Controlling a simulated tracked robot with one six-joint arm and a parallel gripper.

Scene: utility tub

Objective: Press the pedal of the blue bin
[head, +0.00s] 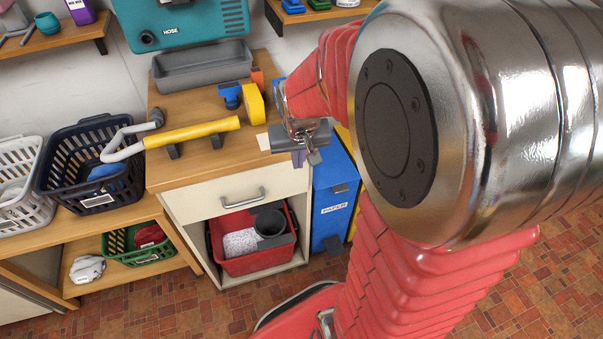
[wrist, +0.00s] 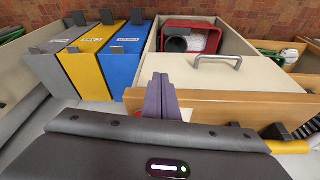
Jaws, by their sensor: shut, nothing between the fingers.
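The blue bin (head: 329,212) stands on the floor at the right end of the wooden counter, with a white PAPER label and a dark handle on its front. Its dark pedal (head: 333,243) sticks out low at the floor. In the wrist view the blue bin (wrist: 119,68) is left of centre, with its pedal (wrist: 138,17) at the top. My gripper (head: 299,159) has purple fingers, shut and empty, above the counter's right end, well above the pedal. The fingers (wrist: 160,88) also show in the wrist view, pointing toward the cabinet front.
A yellow bin (wrist: 87,74) and a grey bin (wrist: 57,66) stand beside the blue one. The cabinet has a drawer handle (head: 243,198) and a red tub (head: 254,261) below. A yellow-handled tool (head: 192,132) lies on the counter. Tiled floor (head: 180,312) is open in front.

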